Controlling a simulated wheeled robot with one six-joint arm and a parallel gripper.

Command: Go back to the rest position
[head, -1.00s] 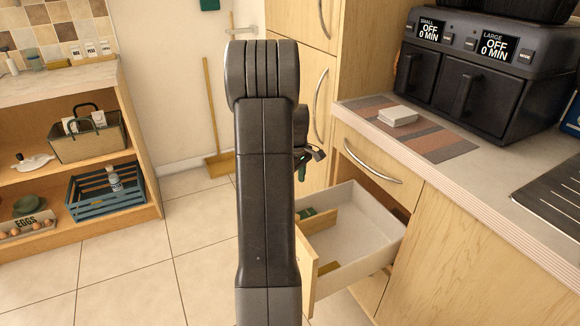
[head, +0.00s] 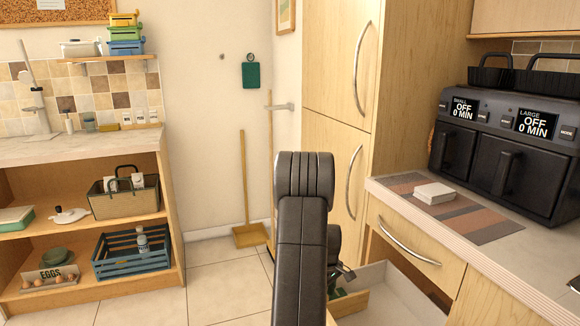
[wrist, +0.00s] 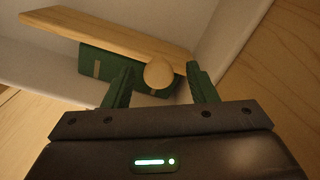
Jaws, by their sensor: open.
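My gripper (wrist: 160,78) is open, its two green fingers apart in the wrist view. A rounded light-wood end (wrist: 159,71) shows between the fingers; I cannot tell whether they touch it. In the head view my arm hides most of the gripper, and its dark wrist part (head: 344,272) shows beside the arm, above the open drawer (head: 385,292). A wooden strip (wrist: 105,35) and a green object (wrist: 130,70) lie beyond the fingers in the wrist view. The arm stands upright in front of the head camera.
The counter (head: 510,255) at right holds a white box (head: 434,193) on a striped mat (head: 465,221) and a black air fryer (head: 500,140). A tall cabinet (head: 335,120) stands behind the arm. Open shelves (head: 170,215) stand at left.

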